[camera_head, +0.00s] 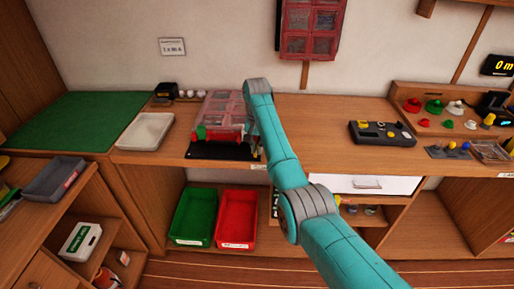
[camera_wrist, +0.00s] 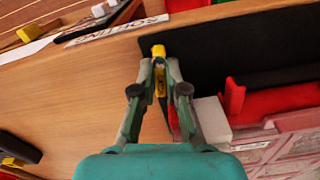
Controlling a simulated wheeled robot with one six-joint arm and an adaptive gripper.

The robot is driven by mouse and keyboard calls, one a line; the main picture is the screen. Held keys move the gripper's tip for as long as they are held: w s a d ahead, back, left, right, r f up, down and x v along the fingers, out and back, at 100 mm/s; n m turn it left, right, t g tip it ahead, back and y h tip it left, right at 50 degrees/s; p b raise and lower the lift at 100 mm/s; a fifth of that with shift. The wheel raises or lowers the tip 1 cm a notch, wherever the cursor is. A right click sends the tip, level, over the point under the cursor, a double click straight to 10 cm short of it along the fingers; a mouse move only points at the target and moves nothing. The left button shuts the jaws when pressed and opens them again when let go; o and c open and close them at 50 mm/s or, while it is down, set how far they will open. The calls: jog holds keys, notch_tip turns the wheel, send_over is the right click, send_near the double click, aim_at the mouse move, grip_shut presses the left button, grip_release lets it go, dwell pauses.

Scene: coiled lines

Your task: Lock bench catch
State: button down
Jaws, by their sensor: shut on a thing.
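A narrow yellow-and-black part (camera_wrist: 159,52), which looks like the bench catch's lever, stands between my fingertips in the wrist view. My gripper (camera_wrist: 160,68) is shut on it, at the edge of a black plate (camera_wrist: 215,50). A red-framed case with clear panes (camera_head: 221,108) lies on the bench over this plate. The case also shows in the wrist view (camera_wrist: 285,148), with a red block (camera_wrist: 235,97) beside my gripper. In the head view my arm hides the gripper and the catch.
A white tray (camera_head: 146,131) and a green mat (camera_head: 75,120) lie left of the case. A dark control box (camera_head: 382,133) sits to the right. Green (camera_head: 194,216) and red (camera_head: 237,217) bins stand below.

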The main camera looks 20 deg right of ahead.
jog(key=shift+w+a+n, duration=0.1)
jog(key=shift+a+n, duration=0.05)
jog(key=shift+n, duration=1.05)
jog(key=c, duration=1.2)
grip_release()
jog(key=shift+r, duration=3.75)
